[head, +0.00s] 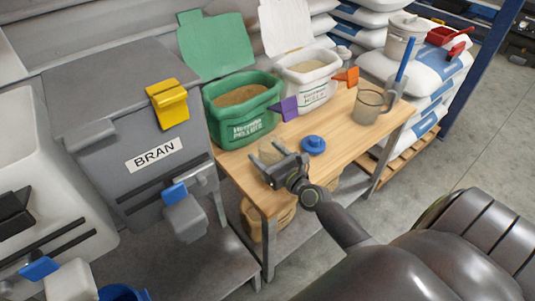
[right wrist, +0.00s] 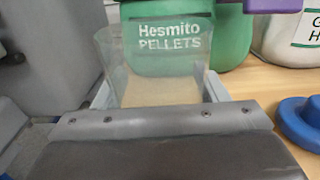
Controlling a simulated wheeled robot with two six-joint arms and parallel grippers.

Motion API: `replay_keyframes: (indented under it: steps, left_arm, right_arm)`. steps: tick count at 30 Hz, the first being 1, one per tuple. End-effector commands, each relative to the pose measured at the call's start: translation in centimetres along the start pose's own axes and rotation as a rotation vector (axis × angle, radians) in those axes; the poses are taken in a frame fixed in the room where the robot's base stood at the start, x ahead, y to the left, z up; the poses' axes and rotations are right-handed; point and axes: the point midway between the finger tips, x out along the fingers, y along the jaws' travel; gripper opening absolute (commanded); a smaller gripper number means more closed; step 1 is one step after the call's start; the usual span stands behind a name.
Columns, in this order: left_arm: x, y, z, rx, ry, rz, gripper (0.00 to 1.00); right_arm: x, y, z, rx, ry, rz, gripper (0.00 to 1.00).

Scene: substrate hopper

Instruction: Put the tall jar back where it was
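The tall jar (head: 270,148) is clear and lidless, with tan material in its lower part. It appears upright at the front left of the wooden table (head: 343,140). It also shows in the right wrist view (right wrist: 155,65), in front of the green pellets tub. My right gripper (head: 268,160) has one finger along each side of the jar, and both fingers seem to touch it. Its wrist hides the jar's base, so I cannot tell whether the jar stands on the table or is slightly raised. My left gripper is not in view.
A blue lid (head: 313,145) lies right of the jar. The green tub (head: 241,110) and a white tub (head: 308,80) stand behind. A measuring jug (head: 369,106) stands at the right. The grey BRAN hopper (head: 125,130) is close on the left. Bare table lies around the lid.

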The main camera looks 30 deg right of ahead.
Motion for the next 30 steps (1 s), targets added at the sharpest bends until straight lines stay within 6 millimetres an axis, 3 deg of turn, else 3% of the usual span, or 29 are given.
replay_keyframes:
  steps: [1, 5, 18, 23, 30]
  left_arm:
    - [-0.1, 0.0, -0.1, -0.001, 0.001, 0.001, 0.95]
    - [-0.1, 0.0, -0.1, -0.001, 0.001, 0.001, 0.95]
    - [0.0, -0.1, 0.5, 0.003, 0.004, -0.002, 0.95]
    - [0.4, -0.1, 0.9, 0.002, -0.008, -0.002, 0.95]
    - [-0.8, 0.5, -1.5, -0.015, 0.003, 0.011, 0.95]
  right_arm:
    - [0.0, 0.0, 0.0, 0.0, 0.001, 0.0, 0.73]
    - [0.0, 0.0, 0.0, 0.0, 0.001, 0.0, 0.88]
    - [0.0, 0.0, 0.4, 0.0, 0.0, 0.0, 0.88]
    - [-3.1, 0.0, 0.0, -0.001, 0.004, 0.0, 0.88]
    - [-8.1, 0.0, -0.1, -0.001, 0.003, 0.0, 0.88]
